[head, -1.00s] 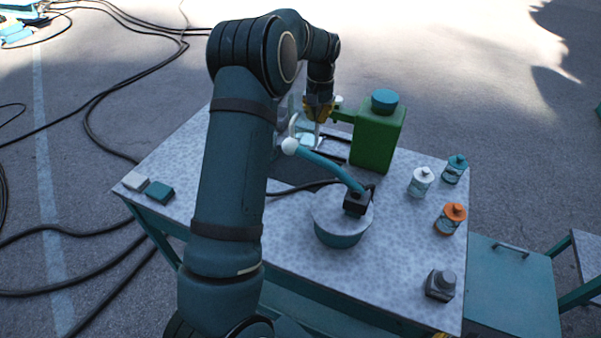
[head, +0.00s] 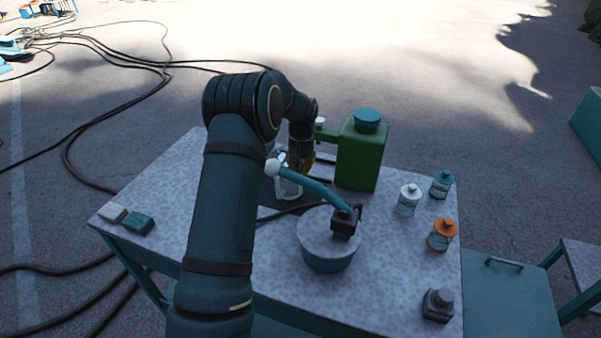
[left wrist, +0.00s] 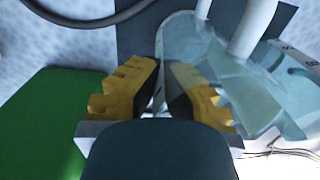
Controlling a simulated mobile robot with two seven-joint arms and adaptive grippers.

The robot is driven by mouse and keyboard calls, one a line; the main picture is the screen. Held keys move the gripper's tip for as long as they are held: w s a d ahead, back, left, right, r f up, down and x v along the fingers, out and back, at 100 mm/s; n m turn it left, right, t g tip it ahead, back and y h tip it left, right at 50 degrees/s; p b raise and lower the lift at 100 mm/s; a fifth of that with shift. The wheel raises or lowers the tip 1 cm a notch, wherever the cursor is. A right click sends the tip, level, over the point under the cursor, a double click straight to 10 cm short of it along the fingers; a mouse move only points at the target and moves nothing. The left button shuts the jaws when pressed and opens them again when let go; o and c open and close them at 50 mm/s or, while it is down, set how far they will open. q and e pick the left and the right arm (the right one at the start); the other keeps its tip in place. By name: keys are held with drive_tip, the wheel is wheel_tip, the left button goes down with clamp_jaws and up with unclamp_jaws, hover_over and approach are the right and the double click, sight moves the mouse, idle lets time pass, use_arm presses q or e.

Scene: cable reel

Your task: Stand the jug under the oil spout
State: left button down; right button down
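The clear jug (head: 289,187) is low over the table, partly hidden by my arm and the teal lever. My left gripper (head: 301,165) is at its upper right side. In the left wrist view the yellow fingers (left wrist: 163,85) are close together on a thin clear part of the jug (left wrist: 235,85), which extends to the right. The green oil can (head: 358,158), with a blue cap, stands just right of the gripper. Its green spout (head: 326,134) points left, above the gripper. I cannot tell whether the jug touches the table or is exactly beneath the outlet. My right gripper is not in view.
A round drum (head: 327,240) with a teal lever (head: 310,185) and white knob stands in front of the jug. White (head: 409,199), teal (head: 441,183) and orange-capped (head: 442,234) jars are at right. Two small blocks (head: 138,223) lie at left. A black cable crosses the table.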

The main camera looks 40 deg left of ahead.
use_arm(q)
drive_tip(key=shift+f, duration=0.8)
drive_tip(key=shift+r, duration=0.1)
drive_tip(key=c, duration=1.1)
unclamp_jaws()
drive_tip(key=shift+c, duration=0.2)
